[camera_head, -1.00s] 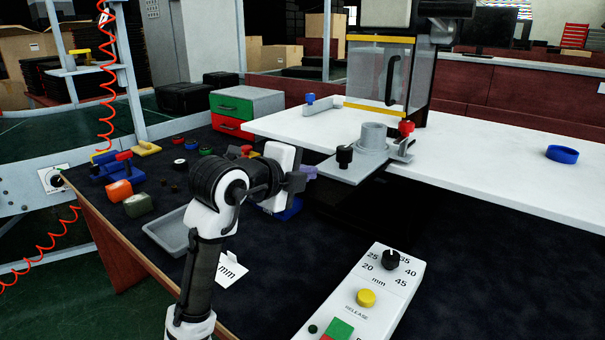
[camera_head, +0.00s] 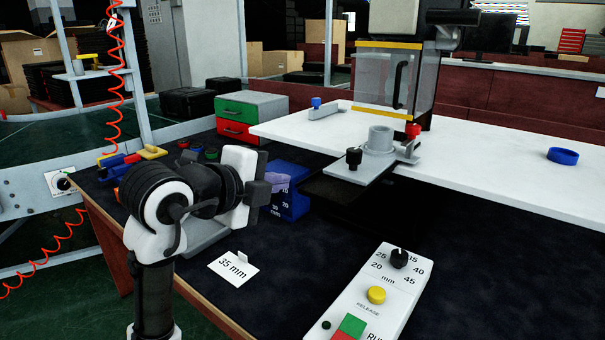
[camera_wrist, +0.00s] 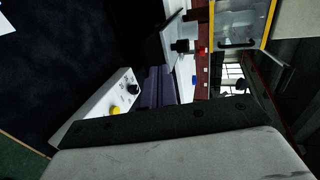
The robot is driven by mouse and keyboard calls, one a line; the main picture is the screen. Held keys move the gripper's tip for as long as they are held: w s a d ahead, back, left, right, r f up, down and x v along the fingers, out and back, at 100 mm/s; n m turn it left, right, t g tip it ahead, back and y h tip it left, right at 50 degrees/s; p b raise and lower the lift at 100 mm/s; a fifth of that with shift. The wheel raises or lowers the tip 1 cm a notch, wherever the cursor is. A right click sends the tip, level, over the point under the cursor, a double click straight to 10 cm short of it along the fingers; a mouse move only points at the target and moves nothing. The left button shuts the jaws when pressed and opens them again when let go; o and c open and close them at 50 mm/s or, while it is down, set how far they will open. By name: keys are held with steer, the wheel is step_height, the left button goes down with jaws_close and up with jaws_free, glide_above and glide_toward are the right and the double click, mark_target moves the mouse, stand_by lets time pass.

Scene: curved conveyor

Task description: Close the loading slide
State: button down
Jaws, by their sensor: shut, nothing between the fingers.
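The loading slide (camera_head: 345,170) is a grey plate with an upright black knob (camera_head: 354,157) near its outer end. It juts out toward me from the white table's front edge. A grey cylindrical holder (camera_head: 381,139) stands at its inner end. In the wrist view, the slide (camera_wrist: 171,33) and its black knob (camera_wrist: 181,46) show sideways at the upper middle. My gripper (camera_head: 279,182) has lavender fingers and is left of the slide, apart from the knob. In the wrist view, my fingers (camera_wrist: 159,87) are together and empty. The fingertips are partly hidden by the wrist in the head view.
A control panel (camera_head: 365,300) with a dial and buttons lies at the front right. A blue block (camera_head: 292,205) stands just behind my gripper. A clear-guarded machine (camera_head: 385,75) rises behind the slide. A "35 mm" card (camera_head: 233,268) lies in front. Dark bench right of the panel is clear.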

step_height(320, 180, up, 2)
steer(key=r+p, duration=0.1)
steer(key=p, duration=0.4)
steer(key=g+y+p, duration=0.1)
steer(key=g+p, duration=0.1)
steer(key=p, duration=1.5)
glide_toward(347, 165)
steer(key=s+a+f, duration=0.2)
steer(key=s, duration=0.1)
steer(key=shift+s+f, duration=0.25)
steer(key=shift+f, duration=0.15)
steer(key=w+d+p, duration=0.2)
steer(key=shift+w+f, duration=0.1)
steer(key=shift+w, duration=0.3)
steer(key=shift+w+d+f, duration=0.15)
steer(key=shift+w+d, duration=0.05)
steer(key=shift+w, duration=0.2)
steer(key=w+d+b, duration=0.1)
steer(key=w, duration=0.1)
steer(key=w+d+b, duration=0.1)
steer(key=w+d, duration=0.1)
steer(key=w+d+b, duration=0.1)
steer(key=w+d, duration=0.1)
steer(key=shift+w, duration=0.3)
